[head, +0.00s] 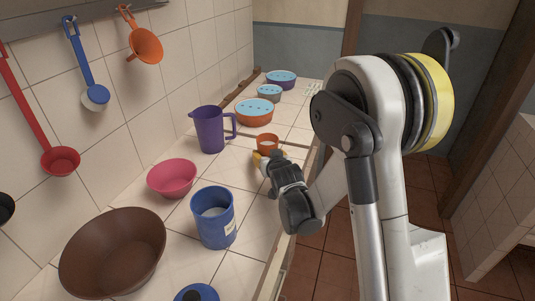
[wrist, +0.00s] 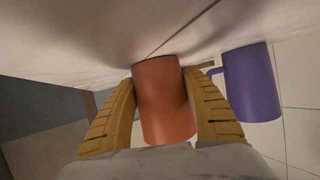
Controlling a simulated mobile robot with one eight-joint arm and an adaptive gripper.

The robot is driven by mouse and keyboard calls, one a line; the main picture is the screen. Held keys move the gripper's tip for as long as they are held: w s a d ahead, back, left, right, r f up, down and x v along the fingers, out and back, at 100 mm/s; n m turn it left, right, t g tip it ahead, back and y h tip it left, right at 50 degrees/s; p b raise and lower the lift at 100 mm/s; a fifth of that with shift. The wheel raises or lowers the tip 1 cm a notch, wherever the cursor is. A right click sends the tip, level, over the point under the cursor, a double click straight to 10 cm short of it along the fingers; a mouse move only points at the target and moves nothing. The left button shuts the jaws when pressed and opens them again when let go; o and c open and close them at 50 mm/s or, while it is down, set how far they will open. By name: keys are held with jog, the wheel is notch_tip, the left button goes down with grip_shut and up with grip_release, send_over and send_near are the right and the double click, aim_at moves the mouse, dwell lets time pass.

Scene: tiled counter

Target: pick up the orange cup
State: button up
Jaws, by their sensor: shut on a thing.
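The orange cup (head: 267,142) is on or just above the tiled counter near its right edge in the head view; I cannot tell whether it touches the counter. In the wrist view the orange cup (wrist: 164,100) sits between the two yellow fingers of my gripper (wrist: 165,105), one on each side. My gripper is shut on the cup. In the head view my gripper (head: 262,160) reaches in from the right, and the wrist partly hides its fingers.
A purple pitcher (head: 210,130) stands left of the cup and shows in the wrist view (wrist: 252,82). A pink bowl (head: 172,178), blue mug (head: 213,218) and brown bowl (head: 112,252) are nearer. Lidded containers (head: 254,112) stand behind. Utensils hang on the wall.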

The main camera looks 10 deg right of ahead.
aim_at(265, 141)
notch_tip(265, 141, up, 4)
jog(key=p, duration=0.2)
jog(key=shift+r+p, duration=0.25)
jog(key=shift+p, duration=0.1)
jog(key=s+d+r+p, duration=0.4)
jog(key=s+d+r, duration=0.2)
jog(key=d, duration=0.3)
jog(key=shift+s+d+r, duration=0.2)
jog(key=shift+s+r, duration=0.05)
jog(key=shift+s, duration=0.25)
